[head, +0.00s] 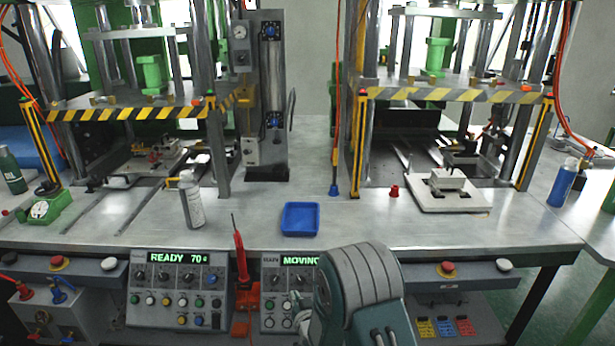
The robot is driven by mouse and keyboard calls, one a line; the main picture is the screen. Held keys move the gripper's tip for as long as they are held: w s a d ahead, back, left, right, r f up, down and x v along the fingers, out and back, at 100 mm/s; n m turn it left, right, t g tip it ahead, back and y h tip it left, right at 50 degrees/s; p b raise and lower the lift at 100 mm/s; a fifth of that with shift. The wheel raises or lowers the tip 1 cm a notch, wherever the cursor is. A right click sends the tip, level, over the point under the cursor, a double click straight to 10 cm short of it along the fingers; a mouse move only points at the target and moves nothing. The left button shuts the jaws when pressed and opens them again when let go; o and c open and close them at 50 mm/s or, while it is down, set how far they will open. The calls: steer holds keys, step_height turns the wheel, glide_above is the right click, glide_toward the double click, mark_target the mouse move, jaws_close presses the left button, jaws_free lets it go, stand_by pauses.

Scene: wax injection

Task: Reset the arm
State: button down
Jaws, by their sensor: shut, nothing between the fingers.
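Part of my arm (365,295), a grey and teal link, rises from the bottom edge, right of centre, in front of the bench. It covers the right part of a control panel whose display reads "MOVING". My gripper does not show in this view. A control panel (178,290) to the left reads "READY 70" and has several knobs and buttons.
Two presses with striped guards (450,95) stand on the metal bench (258,225). Red-handled tool (241,258) stands at front.

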steer(key=s+d+r+g+h, duration=0.2)
steer(key=s+d+r, duration=0.3)
steer(key=r, duration=0.5)
steer(key=s+d+r+g+h, duration=0.25)
steer(key=d+r, duration=0.35)
steer(key=r, duration=0.4)
steer(key=s+d+r+g, duration=0.1)
steer(key=s+d+r, duration=0.1)
steer(key=s, duration=0.7)
steer(key=s+d+r+g, duration=0.2)
steer(key=s+d, duration=0.1)
steer(key=s, duration=0.6)
steer(key=s+d+r+m+g, duration=0.1)
steer(key=s+d+r, duration=0.2)
steer(key=s, duration=0.7)
steer(key=shift+g+h, duration=0.35)
steer(key=shift+h, duration=0.1)
